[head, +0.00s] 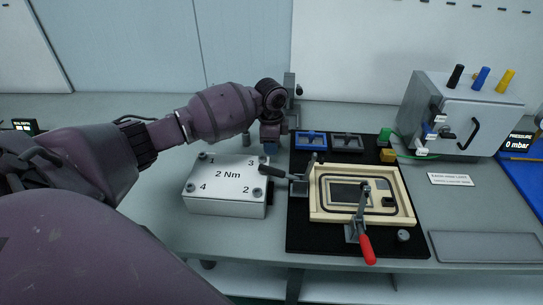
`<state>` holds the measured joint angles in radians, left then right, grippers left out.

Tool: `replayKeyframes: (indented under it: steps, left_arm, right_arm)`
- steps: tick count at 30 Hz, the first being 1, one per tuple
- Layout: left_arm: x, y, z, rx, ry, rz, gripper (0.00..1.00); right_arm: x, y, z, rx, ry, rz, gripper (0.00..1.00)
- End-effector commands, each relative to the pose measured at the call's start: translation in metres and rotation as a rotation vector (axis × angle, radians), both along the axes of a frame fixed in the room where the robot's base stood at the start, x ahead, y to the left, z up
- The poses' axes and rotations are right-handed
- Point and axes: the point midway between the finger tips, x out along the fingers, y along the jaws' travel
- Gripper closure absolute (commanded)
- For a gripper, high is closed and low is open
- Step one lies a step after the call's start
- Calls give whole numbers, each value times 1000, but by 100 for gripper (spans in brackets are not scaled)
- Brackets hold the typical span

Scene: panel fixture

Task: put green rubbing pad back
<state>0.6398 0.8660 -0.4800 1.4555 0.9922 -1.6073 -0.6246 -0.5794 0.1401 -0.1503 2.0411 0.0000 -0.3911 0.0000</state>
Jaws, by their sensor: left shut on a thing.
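A small green block (385,135) stands at the back right of the black mat; I cannot tell whether it is the rubbing pad. My left gripper (271,143) points down behind the white "2 Nm" box, left of the blue frame (311,140). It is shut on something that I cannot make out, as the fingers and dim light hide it. My right gripper is not in view.
A beige panel frame (400,213) with a red-handled clamp (366,246) sits on the black mat (300,236). A yellow block (388,155) and grey frame (347,143) are behind it. The white box (230,177) is left; a grey cabinet (455,112) is back right.

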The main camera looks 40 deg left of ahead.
Motion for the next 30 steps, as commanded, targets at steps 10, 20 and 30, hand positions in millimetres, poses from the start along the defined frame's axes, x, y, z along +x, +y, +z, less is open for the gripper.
replayKeyframes:
  steps: [10, 20, 30]
  left_arm:
    - [-1, 0, -48, 0, 4, 0, 100]
    - [-1, 0, -49, 0, 1, 0, 100]
    - [-1, 0, -50, 0, 1, 0, 46]
  right_arm:
    - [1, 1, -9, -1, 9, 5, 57]
    - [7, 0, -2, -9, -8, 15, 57]
    - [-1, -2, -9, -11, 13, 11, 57]
